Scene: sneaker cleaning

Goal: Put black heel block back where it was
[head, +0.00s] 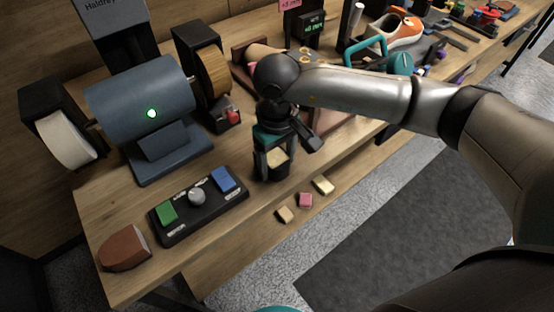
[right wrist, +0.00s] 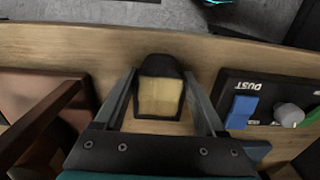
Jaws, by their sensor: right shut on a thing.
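The black heel block (head: 270,174) has a dark rounded body and a tan face. My right gripper (head: 273,160) points down over the front part of the bench and is shut on it. In the right wrist view the block (right wrist: 159,94) sits between the two fingers (right wrist: 160,100), tan face toward the camera and black end toward the bench edge. The block is close to the bench top; I cannot tell whether it touches it. My left gripper is not in view.
A grinder (head: 140,105) with wheels stands at the left. The control box (head: 198,205) is left of the block. A brown block (head: 124,248) lies at the front left corner. Small tan, pink and yellow pieces (head: 305,200) lie on a lower ledge. Tools and a sneaker (head: 400,30) are farther back.

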